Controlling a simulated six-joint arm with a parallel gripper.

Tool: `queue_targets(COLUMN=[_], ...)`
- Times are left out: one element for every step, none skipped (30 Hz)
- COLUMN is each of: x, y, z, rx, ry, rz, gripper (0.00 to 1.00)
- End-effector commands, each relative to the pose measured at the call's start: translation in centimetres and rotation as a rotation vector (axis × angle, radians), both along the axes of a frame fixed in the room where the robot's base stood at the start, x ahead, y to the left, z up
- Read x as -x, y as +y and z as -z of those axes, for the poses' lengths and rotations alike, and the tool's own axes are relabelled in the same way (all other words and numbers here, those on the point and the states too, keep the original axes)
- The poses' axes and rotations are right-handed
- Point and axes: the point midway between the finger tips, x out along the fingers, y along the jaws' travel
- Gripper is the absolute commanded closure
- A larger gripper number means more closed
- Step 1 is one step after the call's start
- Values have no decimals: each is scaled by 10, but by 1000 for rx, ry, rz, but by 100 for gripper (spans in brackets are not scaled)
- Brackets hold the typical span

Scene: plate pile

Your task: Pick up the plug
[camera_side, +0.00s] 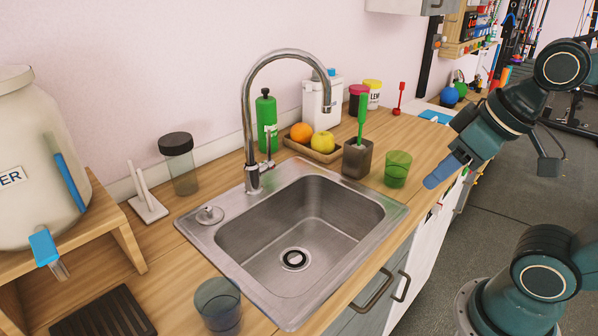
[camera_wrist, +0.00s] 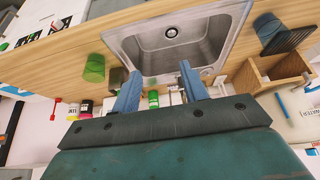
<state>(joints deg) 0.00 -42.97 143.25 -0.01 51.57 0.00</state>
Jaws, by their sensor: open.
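The plug (camera_side: 210,215) is a small round metal piece with a knob, lying on the left back corner of the steel sink's rim (camera_side: 250,286) in the side view. In the wrist view a small round shape by the sink's lower right corner looks like the plug (camera_wrist: 207,72). My gripper (camera_side: 432,182) is up to the right of the sink, beyond the green cup, far from the plug. In the wrist view my gripper (camera_wrist: 160,72) has its two blue fingers spread apart with nothing between them.
A tall curved faucet (camera_side: 247,110) stands behind the sink, near the plug. A dark cup (camera_side: 218,306) stands at the front left, a green cup (camera_side: 397,168) at the right. A white upright holder (camera_side: 147,203) is left of the plug. The sink basin is empty.

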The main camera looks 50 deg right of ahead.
Motion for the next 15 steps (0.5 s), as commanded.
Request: queue_targets(x=[0, -1, -2, -3, -4, -7, -9, -12, -16, -20, -25, -31, -37, -42, -51], y=[0, 0, 0, 1, 1, 2, 2, 3, 4, 5, 7, 8, 10, 11, 14], z=[0, -1, -1, -2, -3, -4, -5, -7, -10, -12, -14, -17, -20, -22, -26], rx=[0, 0, 1, 1, 2, 2, 3, 4, 5, 7, 8, 10, 11, 13, 15], ry=[0, 0, 0, 1, 1, 3, 5, 7, 8, 11, 13, 16, 19, 21, 24], rz=[-1, -2, -4, -6, -10, -16, -22, -29, -39, -49, -59, -75, -89, -102, -121], gripper=[56, 56, 56, 56, 56, 56, 56, 56, 56, 56, 56, 56, 56, 56, 56])
